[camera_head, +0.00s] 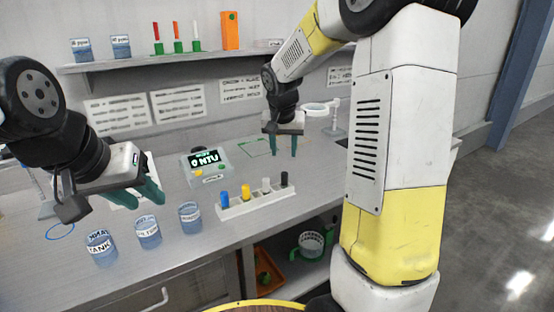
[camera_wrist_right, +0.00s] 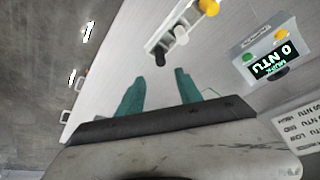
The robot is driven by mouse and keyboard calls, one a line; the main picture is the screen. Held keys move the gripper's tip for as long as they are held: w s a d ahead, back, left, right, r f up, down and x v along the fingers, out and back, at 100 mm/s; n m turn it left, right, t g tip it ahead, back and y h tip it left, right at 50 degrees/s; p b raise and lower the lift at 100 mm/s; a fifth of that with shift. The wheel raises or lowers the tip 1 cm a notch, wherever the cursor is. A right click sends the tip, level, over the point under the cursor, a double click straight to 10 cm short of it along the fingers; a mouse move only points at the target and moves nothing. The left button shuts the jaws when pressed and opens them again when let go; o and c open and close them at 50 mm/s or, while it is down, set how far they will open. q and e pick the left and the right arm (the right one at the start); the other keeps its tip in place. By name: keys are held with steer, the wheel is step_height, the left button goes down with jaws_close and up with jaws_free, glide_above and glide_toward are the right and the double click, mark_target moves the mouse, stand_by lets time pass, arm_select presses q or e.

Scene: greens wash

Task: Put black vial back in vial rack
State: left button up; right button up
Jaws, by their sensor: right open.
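The black vial (camera_head: 284,180) stands upright at the right end of the white vial rack (camera_head: 255,207), beside the white, yellow and blue vials. In the right wrist view its dark top (camera_wrist_right: 160,58) shows at the end of the rack (camera_wrist_right: 164,38). My right gripper (camera_head: 283,151) is open and empty above the bench, behind the rack. Its two teal fingers (camera_wrist_right: 159,77) are apart, and the black vial shows beyond them, not between them. My left gripper (camera_head: 143,195) hangs empty at the left, above the beakers, with its fingers apart.
A meter (camera_head: 206,165) reading 0 NTU stands behind the rack. Labelled beakers of water, a tank one (camera_head: 101,248), a middle one (camera_head: 148,232) and a right one (camera_head: 190,217), stand left of the rack. A magnifier stand (camera_head: 334,120) is at the back right.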

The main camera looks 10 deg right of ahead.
steer(key=s+a+r+n+t+y, duration=0.1)
steer(key=s+r+n, duration=0.1)
steer(key=s, duration=1.2)
steer(key=s+a+r+n+t+y, duration=0.1)
steer(key=s+r, duration=0.4)
steer(key=s, duration=0.8)
steer(key=shift+s+a+n+y, duration=0.35)
steer(key=shift+a+n+y, duration=0.25)
steer(key=shift+y, duration=0.1)
